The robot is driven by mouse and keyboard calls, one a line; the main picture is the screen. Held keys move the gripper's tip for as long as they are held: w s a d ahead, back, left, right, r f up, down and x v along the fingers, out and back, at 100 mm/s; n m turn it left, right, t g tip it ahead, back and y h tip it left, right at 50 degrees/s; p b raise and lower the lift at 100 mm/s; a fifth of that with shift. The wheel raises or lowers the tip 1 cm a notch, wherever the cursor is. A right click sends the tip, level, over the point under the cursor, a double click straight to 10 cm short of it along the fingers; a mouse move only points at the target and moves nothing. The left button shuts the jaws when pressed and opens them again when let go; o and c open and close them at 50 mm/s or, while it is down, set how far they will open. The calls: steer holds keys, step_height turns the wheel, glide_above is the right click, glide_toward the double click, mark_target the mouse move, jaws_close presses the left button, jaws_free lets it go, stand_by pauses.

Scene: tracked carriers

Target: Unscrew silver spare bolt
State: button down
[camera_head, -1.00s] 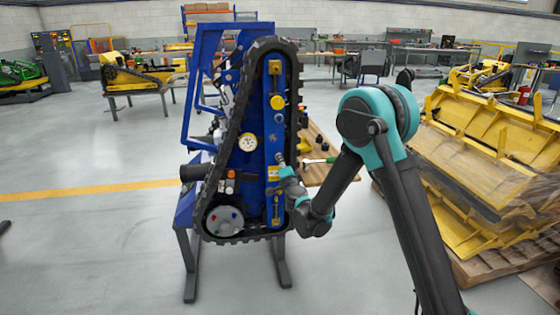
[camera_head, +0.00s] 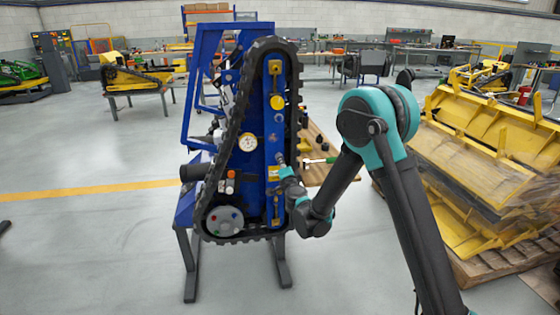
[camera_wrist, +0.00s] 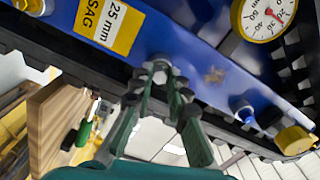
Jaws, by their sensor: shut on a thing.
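The silver bolt (camera_wrist: 158,68) sits on the blue side plate (camera_wrist: 205,85) of the tracked carrier (camera_head: 245,140), between my fingertips in the wrist view. My gripper (camera_wrist: 160,82) is shut on the bolt head, its two dark green fingers touching it from both sides. In the head view my gripper (camera_head: 283,163) reaches the plate from the right, below the yellow round cap (camera_head: 277,102). The bolt's shank is hidden, and I cannot tell how far it is screwed in.
A yellow "25 mm SAG" label (camera_wrist: 110,25) and a dial gauge (camera_wrist: 262,16) flank the bolt. Black track runs along the plate's edge. Yellow frames (camera_head: 490,160) are stacked at right.

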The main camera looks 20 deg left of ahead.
steer(key=n, duration=0.9)
steer(key=shift+n, duration=0.3)
steer(key=n, duration=0.9)
steer(key=shift+n, duration=0.3)
steer(key=n, duration=0.9)
steer(key=shift+n, duration=0.3)
